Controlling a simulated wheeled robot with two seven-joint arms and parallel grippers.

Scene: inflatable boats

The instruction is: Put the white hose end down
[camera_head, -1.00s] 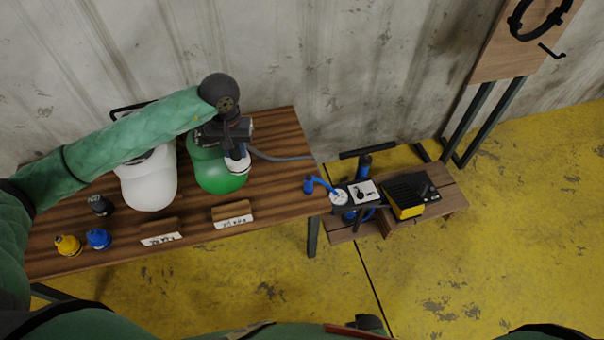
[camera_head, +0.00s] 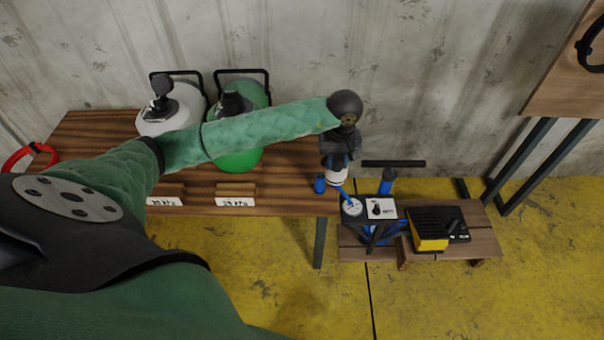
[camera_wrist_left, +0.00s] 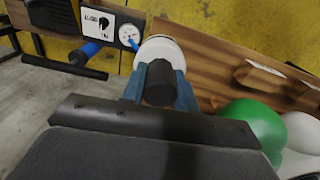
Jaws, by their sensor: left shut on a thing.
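My left gripper (camera_head: 338,162) is shut on the white hose end (camera_head: 337,178), above the right end of the wooden table (camera_head: 285,203). In the left wrist view, the white round rim of the hose end (camera_wrist_left: 170,46) and its dark middle show between the two blue-grey fingers (camera_wrist_left: 160,92). Its underside is hidden, so I cannot tell whether it touches the table. My right gripper is out of view.
A green tank (camera_head: 238,162) and a white tank (camera_head: 175,120) stand on the table behind my left arm, with label cards (camera_head: 236,201) in front. A pump with a gauge (camera_head: 352,207) and a yellow-black box (camera_head: 432,232) are at the right, on a low bench (camera_head: 485,243).

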